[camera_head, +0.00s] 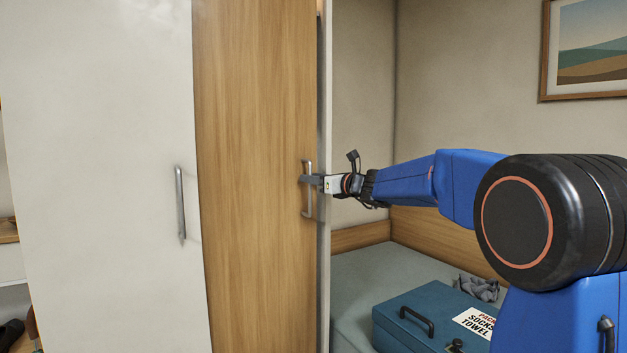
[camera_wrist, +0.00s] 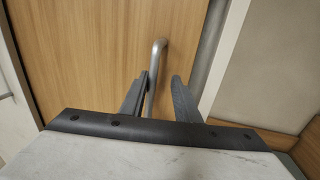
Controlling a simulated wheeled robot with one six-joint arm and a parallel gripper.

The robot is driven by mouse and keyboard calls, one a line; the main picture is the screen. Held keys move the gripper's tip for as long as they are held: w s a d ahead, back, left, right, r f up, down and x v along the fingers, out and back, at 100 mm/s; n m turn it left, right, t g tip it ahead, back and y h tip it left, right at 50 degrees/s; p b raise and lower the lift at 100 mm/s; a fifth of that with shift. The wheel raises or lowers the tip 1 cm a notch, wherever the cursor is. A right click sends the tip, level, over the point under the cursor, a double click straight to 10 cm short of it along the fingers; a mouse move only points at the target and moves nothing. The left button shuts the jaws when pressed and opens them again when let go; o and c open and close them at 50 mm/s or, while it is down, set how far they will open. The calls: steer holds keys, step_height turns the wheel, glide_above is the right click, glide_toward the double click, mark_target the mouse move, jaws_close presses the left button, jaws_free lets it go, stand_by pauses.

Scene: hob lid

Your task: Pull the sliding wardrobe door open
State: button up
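The wood-grain wardrobe door (camera_head: 255,180) stands upright in the middle left of the head view and fills much of the wrist view (camera_wrist: 90,60). Its vertical grey bar handle (camera_head: 308,208) is near the door's right edge. My gripper (camera_head: 306,180) is at the handle's middle, reaching in from the right. In the wrist view the handle (camera_wrist: 158,50) runs between the two fingers of my gripper (camera_wrist: 163,80). The handle is close to or against the left finger, with a visible gap to the right finger. The fingers look open around it.
A white door panel (camera_head: 100,150) with its own bar handle (camera_head: 181,203) is left of the wood door. A narrow upright edge (camera_head: 325,120) borders it on the right. A teal case (camera_head: 390,325) and grey cloth (camera_head: 478,288) lie on a bed (camera_head: 350,290) at the right.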

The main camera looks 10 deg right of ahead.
steer(key=shift+d, duration=0.15)
steer(key=v, duration=2)
stand_by(2.0)
stand_by(0.3)
steer(key=shift+w+d, duration=0.15)
